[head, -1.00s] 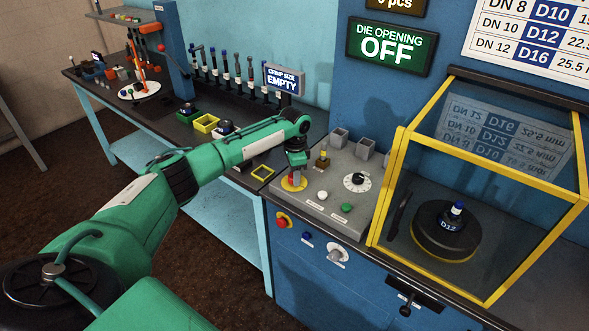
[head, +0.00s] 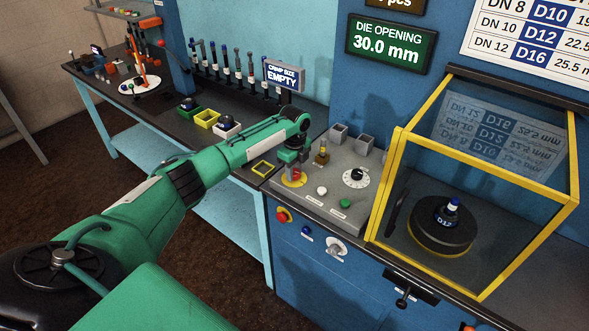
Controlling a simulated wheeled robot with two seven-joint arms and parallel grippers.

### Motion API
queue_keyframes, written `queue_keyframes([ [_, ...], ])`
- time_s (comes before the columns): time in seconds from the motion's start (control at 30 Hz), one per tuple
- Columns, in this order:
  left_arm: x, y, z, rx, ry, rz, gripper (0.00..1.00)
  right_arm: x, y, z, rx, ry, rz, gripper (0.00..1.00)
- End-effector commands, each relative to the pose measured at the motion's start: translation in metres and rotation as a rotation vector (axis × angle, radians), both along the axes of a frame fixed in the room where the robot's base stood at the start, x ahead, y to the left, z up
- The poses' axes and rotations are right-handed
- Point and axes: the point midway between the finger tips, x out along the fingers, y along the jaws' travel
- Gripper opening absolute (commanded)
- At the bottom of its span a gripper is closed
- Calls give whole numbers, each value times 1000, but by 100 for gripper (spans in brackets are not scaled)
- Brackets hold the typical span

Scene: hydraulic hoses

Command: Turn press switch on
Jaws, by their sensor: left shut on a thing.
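The press switch (head: 292,182), a red handle on a round yellow plate, sits at the left end of the grey control panel. My left gripper (head: 294,171) points down over it and is shut on its handle, hiding most of it. The green die opening display (head: 388,48) on the blue wall is lit and reads 30.0 mm. My right gripper is not in view.
A yellow-framed clear guard (head: 394,185) encloses the D12 die to the right. Bins and hose fittings line the left bench.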

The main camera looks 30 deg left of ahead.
Motion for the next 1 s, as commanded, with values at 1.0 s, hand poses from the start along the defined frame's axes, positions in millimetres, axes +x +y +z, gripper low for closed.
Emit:
queue_keyframes([
  [1.0,0,-1,0,-2,-1,-226,41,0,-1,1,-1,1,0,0],
])
